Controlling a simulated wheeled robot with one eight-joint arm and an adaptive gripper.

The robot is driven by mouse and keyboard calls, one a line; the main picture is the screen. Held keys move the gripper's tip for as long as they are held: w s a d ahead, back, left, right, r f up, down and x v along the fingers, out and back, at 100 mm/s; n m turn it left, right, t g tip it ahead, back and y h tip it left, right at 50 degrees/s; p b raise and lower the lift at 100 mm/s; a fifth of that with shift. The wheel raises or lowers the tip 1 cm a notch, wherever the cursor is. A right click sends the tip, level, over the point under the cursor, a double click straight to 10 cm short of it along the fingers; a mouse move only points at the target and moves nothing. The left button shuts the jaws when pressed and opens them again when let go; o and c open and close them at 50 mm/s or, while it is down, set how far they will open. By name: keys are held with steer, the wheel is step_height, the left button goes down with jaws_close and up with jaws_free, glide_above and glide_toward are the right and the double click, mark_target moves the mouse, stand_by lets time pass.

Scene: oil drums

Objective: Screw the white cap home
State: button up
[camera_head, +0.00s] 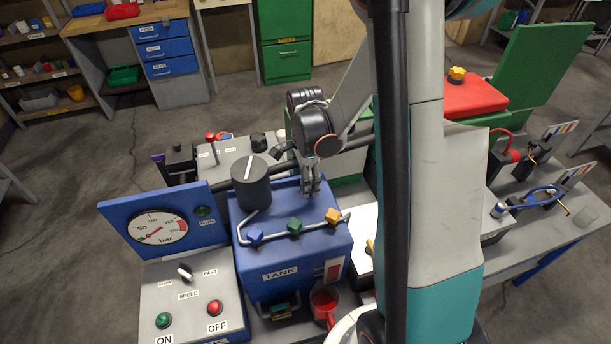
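I cannot make out a white cap for certain; my arm (430,150) hides much of the middle and right of the work area. My gripper (311,188) points down at the back right of the blue tank (290,275), beside the dark round cylinder (251,188). Its grey fingers look close together, but they are too small to tell whether they are shut or hold anything. What lies under the fingertips is hard to see. A small white and blue cylinder (499,210) stands on the right bench; I cannot tell what it is.
A blue gauge panel (195,218) and a grey control box (190,300) stand left of the tank.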

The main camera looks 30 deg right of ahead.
steer(key=c, duration=1.1)
steer(key=m+b, duration=0.1)
steer(key=m, duration=0.2)
steer(key=shift+w, duration=0.15)
steer(key=m, duration=0.3)
steer(key=shift+w+d+b, duration=0.15)
steer(key=shift+d+b, duration=0.05)
steer(key=shift+b, duration=0.2)
steer(key=shift+m, duration=0.3)
steer(key=shift+d+f+m+b, duration=0.1)
steer(key=shift+m+b, duration=0.35)
steer(key=shift+m, duration=0.75)
steer(key=m, duration=0.3)
steer(key=shift+w+d+m+b, duration=0.1)
steer(key=shift+d+m+b, duration=0.1)
steer(key=shift+m+b, duration=0.15)
steer(key=o, duration=1.1)
steer(key=shift+w, duration=0.1)
